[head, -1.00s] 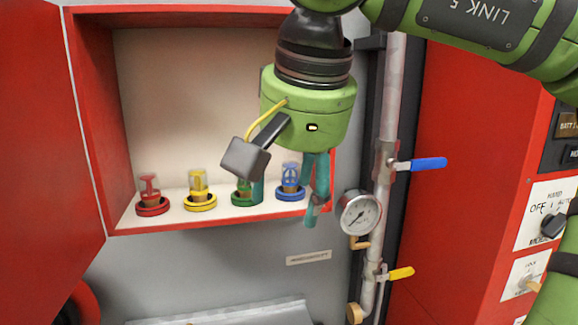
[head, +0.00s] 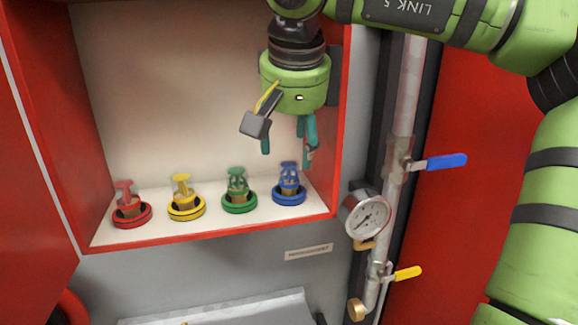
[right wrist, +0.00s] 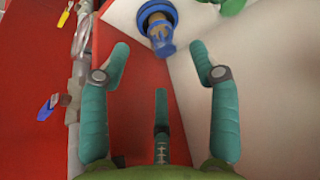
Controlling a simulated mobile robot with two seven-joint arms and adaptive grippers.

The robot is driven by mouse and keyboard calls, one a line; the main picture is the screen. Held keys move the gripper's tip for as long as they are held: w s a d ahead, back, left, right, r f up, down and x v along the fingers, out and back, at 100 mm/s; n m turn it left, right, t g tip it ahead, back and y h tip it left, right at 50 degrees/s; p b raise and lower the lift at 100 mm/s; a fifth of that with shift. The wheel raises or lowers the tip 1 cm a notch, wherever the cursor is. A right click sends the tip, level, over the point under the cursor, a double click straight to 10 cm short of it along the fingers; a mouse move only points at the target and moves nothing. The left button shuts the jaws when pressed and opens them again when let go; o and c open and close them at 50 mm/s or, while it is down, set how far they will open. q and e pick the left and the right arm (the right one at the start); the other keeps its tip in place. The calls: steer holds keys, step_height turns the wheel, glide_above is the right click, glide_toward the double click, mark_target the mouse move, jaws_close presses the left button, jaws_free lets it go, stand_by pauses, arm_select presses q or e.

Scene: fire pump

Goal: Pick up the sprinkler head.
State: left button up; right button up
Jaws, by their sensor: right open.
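Sprinkler heads stand upright in round ring holders on the white cabinet shelf: red (head: 126,196), yellow (head: 182,188), green (head: 238,184) and blue (head: 289,179). My right gripper (head: 287,148) is open and empty, pointing down just above the blue head. In the right wrist view, its teal fingers (right wrist: 160,62) are spread apart, and the blue head (right wrist: 158,30) shows beyond the fingertips at the top, apart from them. A bit of the green holder (right wrist: 232,5) shows at the top edge there. My left gripper is out of view.
The red cabinet's right wall (head: 340,110) is close beside my right gripper. A pipe (head: 400,130) with a pressure gauge (head: 365,215), a blue valve handle (head: 440,163) and a yellow one (head: 405,274) runs to the right. The open cabinet door (head: 30,150) is at left.

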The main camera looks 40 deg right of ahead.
mark_target(289, 162)
steer(key=w+f, duration=0.1)
steer(key=d+f+p, duration=0.1)
steer(key=w+d+f+p, duration=0.1)
steer(key=f, duration=0.1)
steer(key=shift+w+f, duration=0.1)
steer(key=shift+w, duration=0.2)
steer(key=shift+w+d+f, duration=0.1)
steer(key=shift+f, duration=0.1)
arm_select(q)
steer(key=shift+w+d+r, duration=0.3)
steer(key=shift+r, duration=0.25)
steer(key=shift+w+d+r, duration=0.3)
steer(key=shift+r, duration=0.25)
arm_select(e)
steer(key=c, duration=0.3)
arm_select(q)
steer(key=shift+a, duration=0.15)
arm_select(e)
steer(key=c, duration=0.9)
